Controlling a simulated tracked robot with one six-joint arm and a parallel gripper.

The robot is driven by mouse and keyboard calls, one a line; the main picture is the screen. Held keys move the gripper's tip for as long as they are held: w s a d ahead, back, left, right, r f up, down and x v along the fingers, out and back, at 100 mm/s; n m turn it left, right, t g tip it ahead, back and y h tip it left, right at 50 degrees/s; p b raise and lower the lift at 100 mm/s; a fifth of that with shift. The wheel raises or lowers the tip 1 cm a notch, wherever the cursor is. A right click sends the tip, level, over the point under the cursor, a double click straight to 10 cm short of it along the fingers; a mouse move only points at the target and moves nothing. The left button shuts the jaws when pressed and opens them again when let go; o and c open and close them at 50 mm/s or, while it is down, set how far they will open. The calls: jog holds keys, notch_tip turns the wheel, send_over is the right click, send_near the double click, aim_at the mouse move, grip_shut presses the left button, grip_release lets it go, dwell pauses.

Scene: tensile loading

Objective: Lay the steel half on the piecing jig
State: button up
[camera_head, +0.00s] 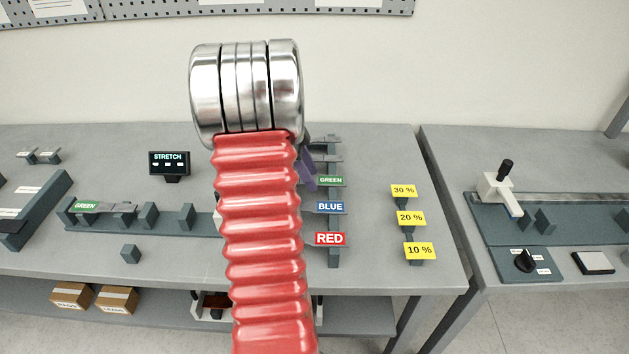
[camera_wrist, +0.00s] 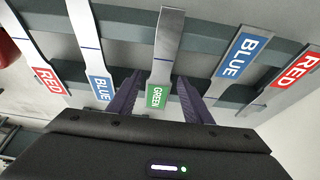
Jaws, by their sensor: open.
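Several flat grey metal halves with coloured tags lie side by side across dark rails in the wrist view. The green-tagged half (camera_wrist: 166,50) is in the middle, between two blue-tagged and two red-tagged ones. Which one is steel I cannot tell. My gripper (camera_wrist: 160,98) is open, its purple fingers on either side of the green tag, holding nothing. In the head view my red arm hides most of it; a purple finger shows beside the rack. A long dark fixture with posts (camera_head: 152,222) on the left holds another green-tagged piece (camera_head: 88,206); whether it is the piecing jig is unclear.
A STRETCH display (camera_head: 169,162) stands behind the fixture. Yellow percent signs (camera_head: 411,218) stand near the bench's right edge. A gap separates this bench from the right bench (camera_head: 455,160), which holds a lever device (camera_head: 498,188). Boxes (camera_head: 70,296) sit on the lower shelf.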

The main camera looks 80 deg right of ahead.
grip_shut()
dwell(0.5)
jog(key=shift+r, duration=0.15)
notch_tip(320, 180, up, 10)
jog(key=shift+r, duration=0.15)
dwell(0.4)
dwell(0.4)
